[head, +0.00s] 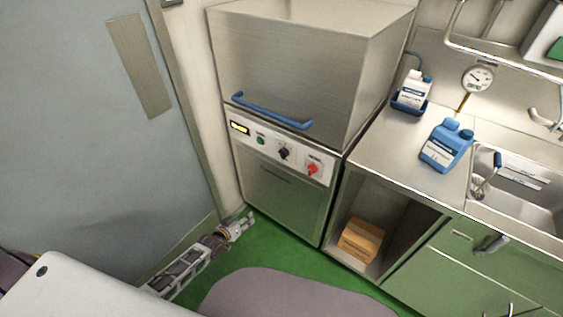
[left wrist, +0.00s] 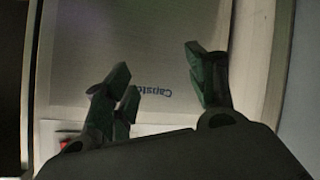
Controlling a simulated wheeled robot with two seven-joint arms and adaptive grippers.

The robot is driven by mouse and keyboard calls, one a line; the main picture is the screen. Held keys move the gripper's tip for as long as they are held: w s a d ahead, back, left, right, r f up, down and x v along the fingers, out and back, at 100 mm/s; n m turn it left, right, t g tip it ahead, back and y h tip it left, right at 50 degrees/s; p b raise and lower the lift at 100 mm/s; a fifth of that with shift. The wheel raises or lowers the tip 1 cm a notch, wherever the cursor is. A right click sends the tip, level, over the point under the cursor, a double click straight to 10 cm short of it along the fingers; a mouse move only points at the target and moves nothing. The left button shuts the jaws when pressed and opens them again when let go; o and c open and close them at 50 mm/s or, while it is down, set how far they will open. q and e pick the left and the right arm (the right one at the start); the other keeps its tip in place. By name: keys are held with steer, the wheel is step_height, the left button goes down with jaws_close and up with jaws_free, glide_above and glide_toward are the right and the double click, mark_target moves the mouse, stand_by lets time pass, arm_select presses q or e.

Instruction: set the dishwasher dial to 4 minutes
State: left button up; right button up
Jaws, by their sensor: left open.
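The dishwasher (head: 282,190) is a steel hood machine with a blue handle bar (head: 272,110). Its white control panel holds a black dial (head: 284,152), a red switch (head: 312,169), a green button (head: 261,140) and a yellow display (head: 239,128). The dial's setting is too small to read. My left gripper (head: 243,225) is low at the left front corner of the dishwasher, below the panel and apart from the dial. It is open and empty. In the left wrist view its fingers (left wrist: 160,88) spread before the steel front (left wrist: 150,55). My right gripper is not in view.
A grey door (head: 90,110) stands at the left. To the right, a steel counter (head: 395,150) bears a blue jug (head: 446,147) and a white bottle (head: 416,90) in a blue holder. A cardboard box (head: 361,239) sits on the shelf below. Green floor lies in front.

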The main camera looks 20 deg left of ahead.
arm_select(q)
steer(key=w+d+r+n+t+h+b, duration=0.1)
steer(key=w+d+r+t+h+b, duration=0.2)
steer(key=w+r, duration=0.6)
steer(key=t+h+b, duration=0.1)
steer(key=t+b, duration=0.1)
steer(key=b, duration=0.3)
glide_toward(282, 155)
steer(key=v, duration=0.4)
steer(key=shift+w+f+n, duration=0.15)
steer(key=shift+f+n, duration=0.25)
steer(key=shift+f, duration=0.05)
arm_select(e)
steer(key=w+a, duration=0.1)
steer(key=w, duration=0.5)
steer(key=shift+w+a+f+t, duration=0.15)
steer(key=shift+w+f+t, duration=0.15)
arm_select(q)
steer(key=shift+w, duration=0.2)
steer(key=b+x, duration=0.2)
steer(key=x, duration=1.1)
steer(key=shift+d+r, duration=0.1)
steer(key=shift+d, duration=0.05)
steer(key=shift+w, duration=0.1)
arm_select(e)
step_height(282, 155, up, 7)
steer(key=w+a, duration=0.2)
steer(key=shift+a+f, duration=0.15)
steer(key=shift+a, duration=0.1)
